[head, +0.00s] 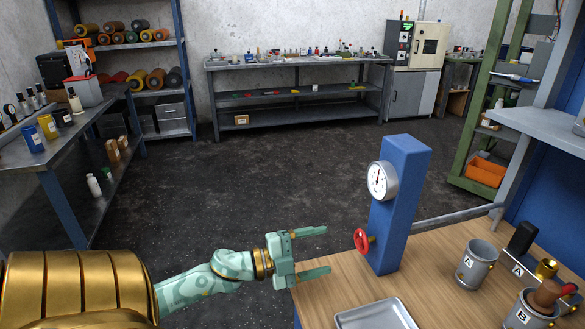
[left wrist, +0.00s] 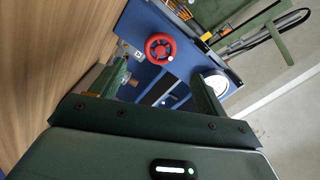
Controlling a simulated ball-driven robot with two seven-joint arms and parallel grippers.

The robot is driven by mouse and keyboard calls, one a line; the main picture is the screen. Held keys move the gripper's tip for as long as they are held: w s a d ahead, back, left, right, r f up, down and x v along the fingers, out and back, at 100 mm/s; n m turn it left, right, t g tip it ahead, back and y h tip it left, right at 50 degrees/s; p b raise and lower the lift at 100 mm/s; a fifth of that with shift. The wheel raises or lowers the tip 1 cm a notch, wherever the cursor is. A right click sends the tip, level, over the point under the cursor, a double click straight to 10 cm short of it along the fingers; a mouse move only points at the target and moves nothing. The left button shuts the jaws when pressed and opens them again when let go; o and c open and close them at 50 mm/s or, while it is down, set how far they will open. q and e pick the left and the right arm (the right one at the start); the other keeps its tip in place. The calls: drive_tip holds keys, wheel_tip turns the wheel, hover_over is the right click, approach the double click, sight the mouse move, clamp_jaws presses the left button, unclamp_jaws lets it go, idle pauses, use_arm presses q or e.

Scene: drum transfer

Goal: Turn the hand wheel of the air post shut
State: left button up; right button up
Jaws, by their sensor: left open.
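The air post (head: 402,205) is a blue upright column on the wooden bench, with a round white gauge (head: 382,180) on its left side. The red hand wheel (head: 362,241) sits low on the same side, below the gauge. My left gripper (head: 320,251) is open and empty, its two fingers pointing right toward the wheel with a gap between. In the left wrist view the red hand wheel (left wrist: 160,48) shows between the two fingers, beyond their tips, and the gauge (left wrist: 214,84) is partly hidden behind one finger. My right gripper is not in view.
On the wooden bench (head: 350,290) are a metal tray (head: 375,315), a grey can marked A (head: 476,265) and a can marked B (head: 530,312). A pipe (head: 455,215) runs right from the post. Dark floor lies open behind my left arm.

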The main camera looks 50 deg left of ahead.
use_arm(q)
drive_tip(key=v, duration=0.5)
drive_tip(key=shift+s+a+p, duration=0.1)
drive_tip(key=shift+s+p, duration=0.15)
drive_tip(key=shift+p, duration=0.15)
